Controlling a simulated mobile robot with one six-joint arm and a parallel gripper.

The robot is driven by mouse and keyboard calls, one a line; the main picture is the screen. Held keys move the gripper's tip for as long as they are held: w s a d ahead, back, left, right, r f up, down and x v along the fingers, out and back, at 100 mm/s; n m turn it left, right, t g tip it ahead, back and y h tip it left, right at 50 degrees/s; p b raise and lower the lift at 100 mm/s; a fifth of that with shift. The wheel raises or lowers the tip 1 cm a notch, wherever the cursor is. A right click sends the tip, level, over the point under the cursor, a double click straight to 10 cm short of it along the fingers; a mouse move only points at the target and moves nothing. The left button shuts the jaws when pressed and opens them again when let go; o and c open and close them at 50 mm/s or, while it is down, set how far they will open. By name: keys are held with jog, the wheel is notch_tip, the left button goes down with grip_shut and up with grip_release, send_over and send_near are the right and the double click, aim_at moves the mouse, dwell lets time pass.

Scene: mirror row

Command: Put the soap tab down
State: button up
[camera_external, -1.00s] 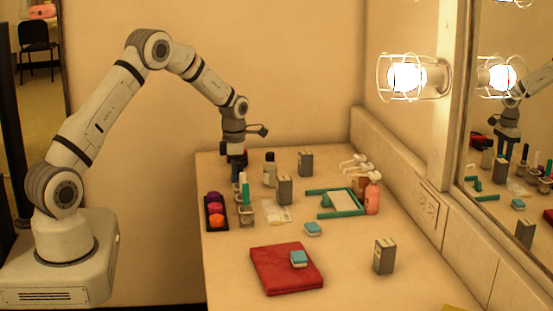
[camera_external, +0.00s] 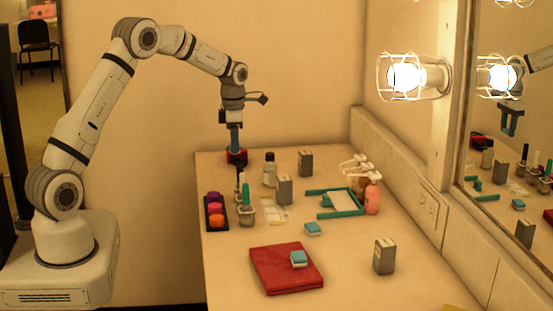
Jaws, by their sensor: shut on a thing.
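My gripper (camera_external: 235,143) points straight down above the far left corner of the counter. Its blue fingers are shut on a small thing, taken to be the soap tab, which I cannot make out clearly. A dark red item (camera_external: 237,157) shows right at the fingertips, on or just over the counter; I cannot tell whether they touch. Two blue-and-white blocks are in view, apart from my gripper: one (camera_external: 313,229) on the bare counter, one (camera_external: 299,258) on the folded red cloth (camera_external: 272,279).
A green-framed tray (camera_external: 325,205) and pump bottles (camera_external: 372,195) are farther right. The counter's front right is mostly clear.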

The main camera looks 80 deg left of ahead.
jog(key=w+d+r+m, duration=0.1)
jog(key=w+d+m, duration=0.15)
jog(key=d, duration=0.55)
jog(key=w+d+m, duration=0.1)
jog(key=w+d, duration=0.3)
jog(key=d, duration=0.3)
jog(key=r+m, duration=0.2)
jog(key=m, duration=0.7)
send_over(272, 257)
notch_tip(272, 257, down, 6)
jog(key=shift+d+r+p, duration=0.15)
jog(key=shift+r+p, duration=0.05)
jog(key=shift+p, duration=0.35)
jog(key=shift+f, duration=2.45)
jog(key=o, duration=0.5)
jog(key=shift+o, duration=0.8)
jog(key=shift+r, duration=0.1)
